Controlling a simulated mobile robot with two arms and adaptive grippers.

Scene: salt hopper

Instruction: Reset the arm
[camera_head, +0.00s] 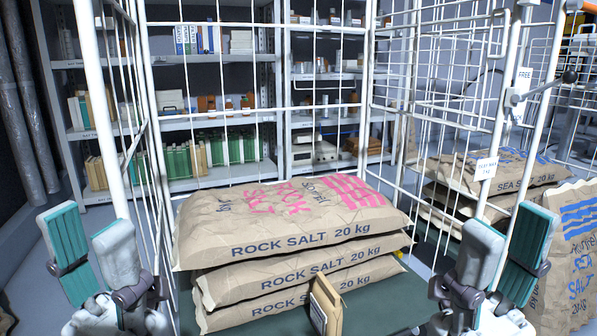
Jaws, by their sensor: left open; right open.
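My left gripper (86,222) is at the lower left, with its two green-padded fingers spread apart and nothing between them. My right gripper (509,226) is at the lower right, also spread open and empty. Both point upward, one on either side of a stack of brown rock salt bags (290,215). Neither gripper appears to hold a bag. Several stacked bags are marked "ROCK SALT 20 kg", the top one with pink print.
White wire cage walls (150,130) flank the stack. A small brown packet (325,306) stands at its front on a green base (372,302). Sea salt bags (500,170) lie at right, with another sea salt bag (573,262) nearer. Shelves (215,117) stand behind.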

